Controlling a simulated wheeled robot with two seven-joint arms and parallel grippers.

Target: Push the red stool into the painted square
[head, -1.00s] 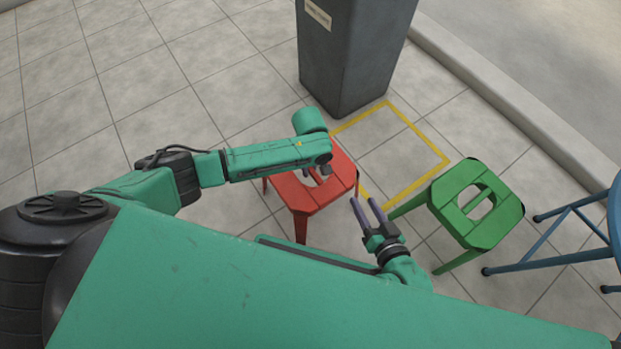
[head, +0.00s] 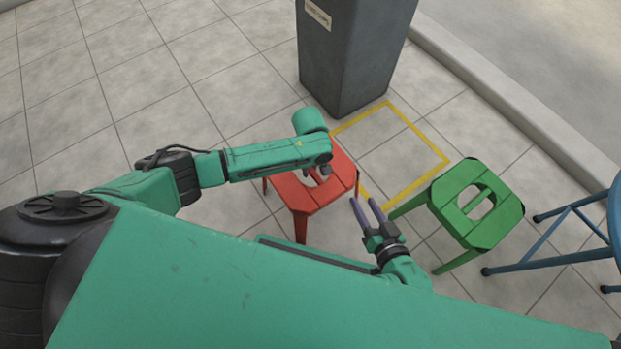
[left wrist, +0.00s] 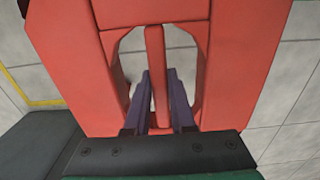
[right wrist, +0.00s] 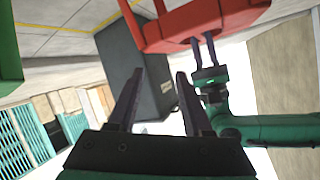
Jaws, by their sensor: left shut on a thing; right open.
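The red stool (head: 306,193) stands left of and below the yellow painted square (head: 447,160), with its right corner near the square's left side. My left gripper (left wrist: 157,75) has its fingers in the oval opening of the red seat (left wrist: 245,60), shut on the bar across it. In the head view my left arm hides part of the seat and these fingers. My right gripper (head: 368,205) is open and empty, between the red stool and the green stool. In the right wrist view its fingers (right wrist: 155,85) are apart, with the red stool (right wrist: 195,22) above them.
A tall grey bin (head: 350,50) stands at the square's far left corner. A green stool (head: 477,205) stands at the square's near right side, and a blue stool (head: 580,240) is at the right edge. A raised kerb (head: 500,85) runs behind. The square's inside is mostly bare floor.

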